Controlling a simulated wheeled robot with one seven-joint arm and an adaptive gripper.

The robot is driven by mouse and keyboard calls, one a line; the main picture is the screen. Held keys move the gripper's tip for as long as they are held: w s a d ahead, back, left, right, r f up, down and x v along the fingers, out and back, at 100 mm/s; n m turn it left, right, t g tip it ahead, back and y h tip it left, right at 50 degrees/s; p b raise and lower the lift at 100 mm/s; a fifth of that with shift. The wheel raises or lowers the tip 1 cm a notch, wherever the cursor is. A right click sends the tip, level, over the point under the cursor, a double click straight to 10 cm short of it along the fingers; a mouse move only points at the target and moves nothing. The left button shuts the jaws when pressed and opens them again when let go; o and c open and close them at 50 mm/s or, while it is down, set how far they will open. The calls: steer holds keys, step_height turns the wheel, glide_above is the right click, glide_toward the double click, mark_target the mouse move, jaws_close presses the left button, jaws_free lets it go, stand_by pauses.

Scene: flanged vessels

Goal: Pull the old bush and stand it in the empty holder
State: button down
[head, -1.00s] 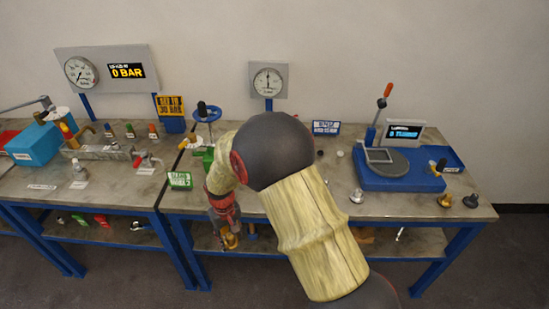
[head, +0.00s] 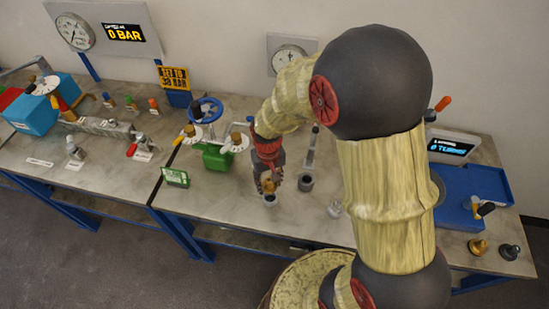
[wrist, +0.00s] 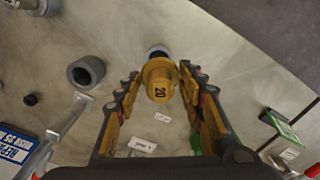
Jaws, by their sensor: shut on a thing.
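My gripper (head: 268,178) points down over the front part of the middle bench, shut on a brass bush (head: 268,187). In the wrist view the bush (wrist: 158,82), marked "20", sits between the two fingers. A small grey round holder (head: 270,201) is directly below the bush. In the wrist view only part of that holder's rim (wrist: 157,49) shows behind the bush. Whether the bush's lower end is inside the holder or just above it, I cannot tell. A second grey holder (head: 305,182), apart to the right, looks open and hollow in the wrist view (wrist: 86,73).
A green clamp-like vessel (head: 217,157) with white flanges and a blue handwheel (head: 206,109) stands to the left. A green sign (head: 175,177) is at the front edge. Brass (head: 478,246) and dark (head: 510,251) pieces stand at the right, near a blue tray (head: 485,185).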

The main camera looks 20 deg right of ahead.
mark_target(270, 188)
steer(key=shift+w+d+r, duration=0.1)
steer(key=shift+w+d, duration=0.1)
steer(key=shift+d, duration=0.05)
steer(key=shift+s+a, duration=0.1)
steer(key=shift+f+b, duration=1.5)
steer(key=shift+f, duration=1)
steer(key=shift+f+b, duration=0.75)
steer(key=shift+f, duration=0.7)
steer(key=c, duration=1.1)
jaws_free()
steer(key=shift+o, duration=0.2)
step_height(270, 188, up, 12)
